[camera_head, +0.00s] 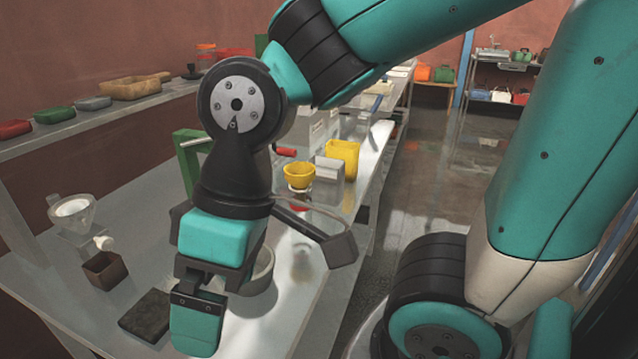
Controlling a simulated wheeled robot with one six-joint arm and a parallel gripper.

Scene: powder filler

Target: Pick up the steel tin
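My gripper (197,322) points down over the near part of the grey workbench (235,345). Only its near teal finger shows clearly, so its opening and anything between the fingers are hidden. A round, light grey vessel with a thick rim (264,272) stands on the bench just behind and to the right of my gripper, partly covered by it. I cannot tell for sure whether this vessel is the steel tin. No other clearly steel tin shows.
Left of my gripper are a dark flat block (146,315), a brown open box (105,270) and a clear bowl of white powder (73,210). Farther back are a yellow cup (299,176), a yellow bin (343,157) and a green frame (188,160). A wall shelf (100,118) runs along the left.

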